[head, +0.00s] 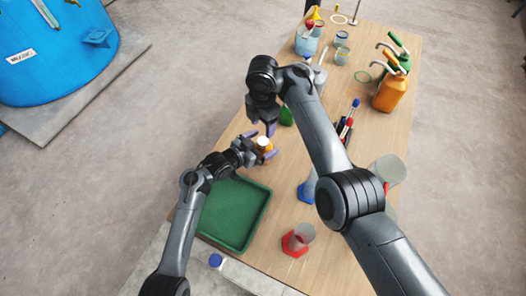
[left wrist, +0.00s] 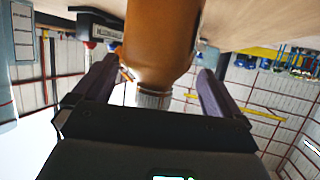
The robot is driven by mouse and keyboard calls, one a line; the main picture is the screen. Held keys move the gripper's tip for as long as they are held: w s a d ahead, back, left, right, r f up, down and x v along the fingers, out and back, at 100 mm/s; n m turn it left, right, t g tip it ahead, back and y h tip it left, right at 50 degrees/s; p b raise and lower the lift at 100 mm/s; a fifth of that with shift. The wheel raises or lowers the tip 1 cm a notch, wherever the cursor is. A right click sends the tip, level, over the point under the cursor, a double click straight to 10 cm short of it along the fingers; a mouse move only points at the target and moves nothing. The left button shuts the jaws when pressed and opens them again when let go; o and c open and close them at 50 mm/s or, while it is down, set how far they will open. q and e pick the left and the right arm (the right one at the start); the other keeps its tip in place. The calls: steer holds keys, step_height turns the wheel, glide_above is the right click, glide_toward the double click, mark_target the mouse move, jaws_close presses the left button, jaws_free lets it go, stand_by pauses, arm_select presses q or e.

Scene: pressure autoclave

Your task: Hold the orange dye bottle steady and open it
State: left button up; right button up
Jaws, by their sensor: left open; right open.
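The orange dye bottle (head: 264,143) stands on the wooden table beside the green tray; it looks small, with a pale top. In the left wrist view, its amber-orange body (left wrist: 162,40) and ridged pale cap (left wrist: 153,98) show large. My left gripper (head: 267,149) is open, its purple fingers on either side of the bottle, with gaps visible in the left wrist view. My right gripper (head: 261,132) is open and empty, fingers pointing down, close to the bottle top in the head view. Its height above the bottle is unclear.
The green tray (head: 262,217) lies at the near left table edge. A red-based cylinder (head: 299,238) stands to its right. An orange jug (head: 390,92), a green jug (head: 404,62) and beakers (head: 307,42) stand farther back. My right arm hides part of the table's middle.

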arm_select(q)
steer(key=shift+x, duration=1.2)
steer(key=shift+c, duration=0.3)
steer(key=c, duration=1.4)
steer(key=o, duration=1.5)
steer(key=shift+s+a, duration=0.1)
arm_select(e)
steer(key=shift+o, duration=0.2)
steer(key=shift+r+p, duration=0.75)
arm_select(q)
steer(key=v, duration=1)
steer(key=shift+s+a+r, duration=0.15)
steer(key=shift+s+a, duration=0.05)
steer(key=shift+a, duration=0.05)
arm_select(e)
steer(key=o, duration=0.6)
